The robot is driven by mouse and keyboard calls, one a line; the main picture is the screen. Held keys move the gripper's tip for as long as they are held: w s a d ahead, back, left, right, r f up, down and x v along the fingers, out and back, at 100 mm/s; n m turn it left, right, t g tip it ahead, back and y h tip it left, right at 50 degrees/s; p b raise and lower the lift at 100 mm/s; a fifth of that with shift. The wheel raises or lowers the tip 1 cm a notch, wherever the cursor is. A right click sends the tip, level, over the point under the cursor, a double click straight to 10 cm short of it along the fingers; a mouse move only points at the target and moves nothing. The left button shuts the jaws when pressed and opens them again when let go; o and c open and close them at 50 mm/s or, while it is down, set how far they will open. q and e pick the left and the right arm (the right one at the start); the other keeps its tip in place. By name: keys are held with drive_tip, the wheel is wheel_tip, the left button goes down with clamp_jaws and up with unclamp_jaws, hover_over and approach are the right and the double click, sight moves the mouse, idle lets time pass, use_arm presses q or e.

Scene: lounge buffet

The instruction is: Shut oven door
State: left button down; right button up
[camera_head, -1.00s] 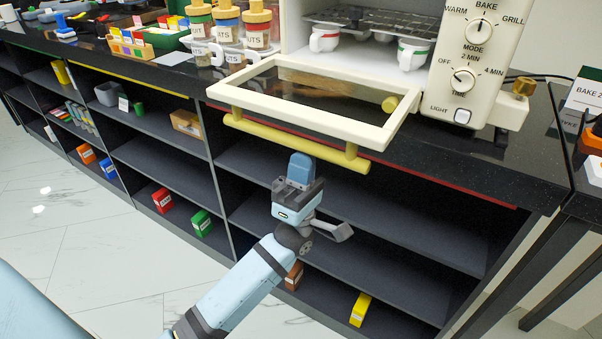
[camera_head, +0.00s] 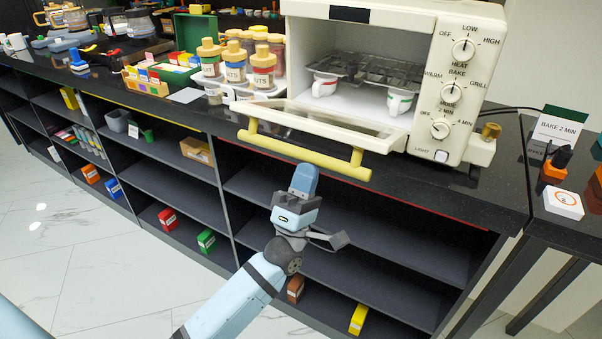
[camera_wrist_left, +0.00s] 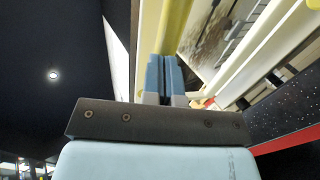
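The cream toaster oven (camera_head: 475,50) stands on the black counter with its door (camera_head: 330,122) open and projecting out over the counter's front edge. My right gripper is out of view.
Inside the oven are a wire rack (camera_head: 365,70) and two white mugs, one with a red handle (camera_head: 324,86) and one with a green handle (camera_head: 398,102). Lidded jars (camera_head: 235,65) stand left of the oven. Open shelves (camera_head: 350,210) lie below the counter.

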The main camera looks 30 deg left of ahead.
sight(315, 124)
use_arm(q)
wheel_tip(315, 124, up, 5)
drive_tip(key=g+p, duration=0.2)
drive_tip(key=p, duration=0.1)
drive_tip(key=shift+w, duration=0.15)
drive_tip(key=w+r+p, duration=0.1)
drive_tip(key=r, duration=0.1)
drive_tip(key=r+p, duration=0.1)
drive_tip(key=p, duration=0.1)
drive_tip(key=w+r+p, duration=0.1)
drive_tip(key=r, duration=0.1)
drive_tip(key=shift+w+r, duration=0.3)
drive_tip(key=shift+r, duration=0.05)
drive_tip(key=p+x, duration=0.1)
drive_tip(key=x, duration=0.5)
drive_tip(key=shift+s+r+p, duration=0.1)
drive_tip(key=shift+r+p, duration=0.3)
drive_tip(key=w+r, duration=0.4)
drive_tip(key=w, duration=0.3)
drive_tip(key=shift+w+r, duration=0.3)
drive_tip(key=shift+w, duration=0.05)
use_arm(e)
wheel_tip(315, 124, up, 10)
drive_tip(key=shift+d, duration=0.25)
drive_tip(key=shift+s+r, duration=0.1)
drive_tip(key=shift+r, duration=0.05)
